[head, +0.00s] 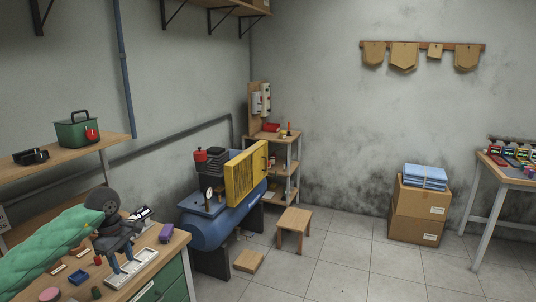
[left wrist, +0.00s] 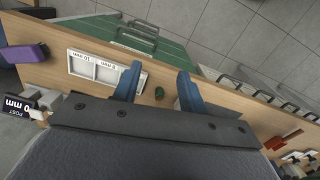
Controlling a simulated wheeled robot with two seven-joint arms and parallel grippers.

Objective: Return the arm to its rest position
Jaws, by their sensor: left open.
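My left arm, in a green padded sleeve (head: 50,250), reaches in from the left over the workbench (head: 178,248) in the head view. My left gripper (head: 122,258) hangs above the bench top near a white two-compartment tray (head: 130,275). In the left wrist view, the blue fingers of the gripper (left wrist: 159,86) are apart with nothing held between them. The tray (left wrist: 92,68), with labels reading 10 mm and 8 mm, lies beside the left finger. My right gripper is not in view.
A purple block (head: 167,233), a blue block (head: 78,277) and a pink disc (head: 50,295) lie on the bench. A blue compressor (head: 225,222) with a yellow panel (head: 243,178) stands beyond it.

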